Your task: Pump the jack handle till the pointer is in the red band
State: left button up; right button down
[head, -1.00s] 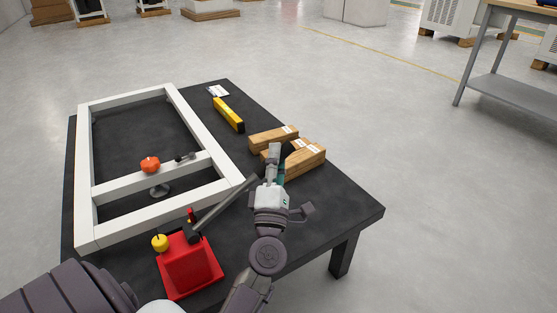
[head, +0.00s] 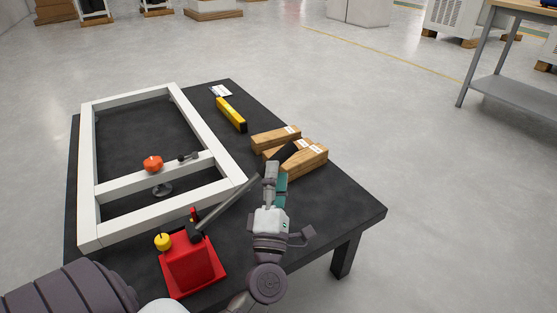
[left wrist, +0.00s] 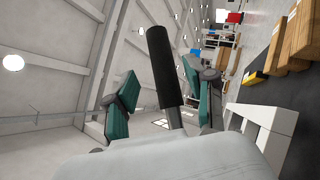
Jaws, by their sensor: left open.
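The red jack pump (head: 192,264) sits at the near edge of the black table, with a yellow cap (head: 162,241) on its left. Its grey jack handle (head: 228,204) slants up to the right and ends in a black grip (head: 286,152). My left gripper (head: 274,172) is at the upper part of the handle, its fingers open. In the left wrist view the black grip (left wrist: 166,68) stands between the two spread teal fingers (left wrist: 160,95), with gaps on both sides. No pointer or red band can be made out. My right gripper is out of view.
A white frame (head: 88,170) lies on the black table (head: 340,212), with an orange part (head: 153,164) at its crossbar. A yellow level (head: 231,114) and wooden blocks (head: 275,139) lie beyond the gripper. The table's right corner is clear.

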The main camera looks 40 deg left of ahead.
pick_arm(q)
jog(key=v, duration=0.7)
dwell(0.3)
